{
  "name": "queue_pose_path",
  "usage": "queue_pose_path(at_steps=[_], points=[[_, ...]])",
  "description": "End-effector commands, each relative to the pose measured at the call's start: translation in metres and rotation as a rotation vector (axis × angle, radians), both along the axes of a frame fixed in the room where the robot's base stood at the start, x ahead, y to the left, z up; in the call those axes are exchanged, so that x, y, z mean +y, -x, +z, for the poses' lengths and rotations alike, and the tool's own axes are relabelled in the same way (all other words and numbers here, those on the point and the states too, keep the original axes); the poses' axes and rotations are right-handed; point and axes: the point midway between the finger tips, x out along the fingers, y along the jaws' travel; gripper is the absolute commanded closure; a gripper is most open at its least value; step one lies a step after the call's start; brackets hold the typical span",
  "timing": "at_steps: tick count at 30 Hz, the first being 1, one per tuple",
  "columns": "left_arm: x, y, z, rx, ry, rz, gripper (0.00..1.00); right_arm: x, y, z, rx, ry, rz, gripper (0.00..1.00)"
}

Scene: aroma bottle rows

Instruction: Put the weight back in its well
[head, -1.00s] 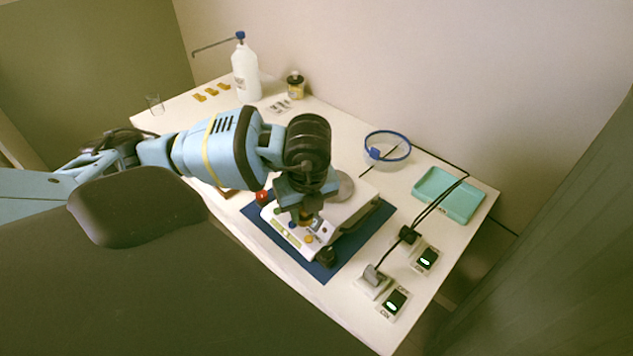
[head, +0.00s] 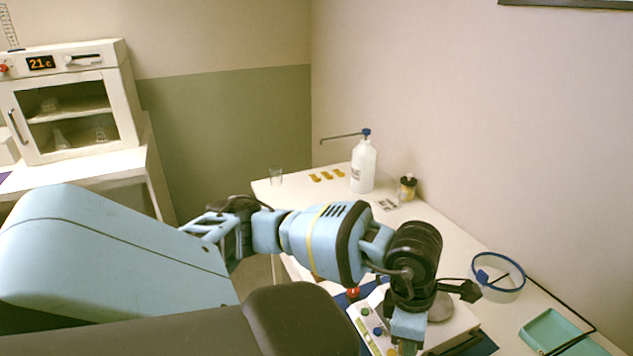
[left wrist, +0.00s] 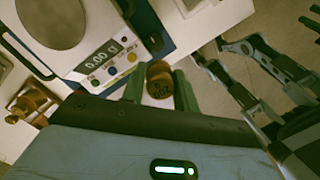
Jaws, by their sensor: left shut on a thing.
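A small brass-brown weight (left wrist: 160,78) is held between the green fingers of my left gripper (left wrist: 160,92) in the left wrist view. In the head view the left gripper (head: 405,346) points down at the bottom edge, in front of the balance, and the weight cannot be made out. No empty well can be made out. My right gripper is not in view.
A red knob (head: 352,292) is beside the balance. A blue ring (head: 498,273) and teal tray (head: 562,333) are at the right.

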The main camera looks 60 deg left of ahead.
Motion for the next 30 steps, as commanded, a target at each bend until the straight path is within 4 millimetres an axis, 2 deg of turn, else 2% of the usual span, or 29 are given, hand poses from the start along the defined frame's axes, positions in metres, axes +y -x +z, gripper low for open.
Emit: queue_pose_path(at_steps=[24, 30], points=[[-0.034, 0.014, 0.021, -0.003, -0.001, -1.68, 1.0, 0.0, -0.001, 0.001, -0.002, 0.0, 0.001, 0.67], [-0.041, 0.018, 0.025, -0.002, -0.001, -2.034, 1.0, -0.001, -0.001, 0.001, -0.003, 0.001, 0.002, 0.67]])
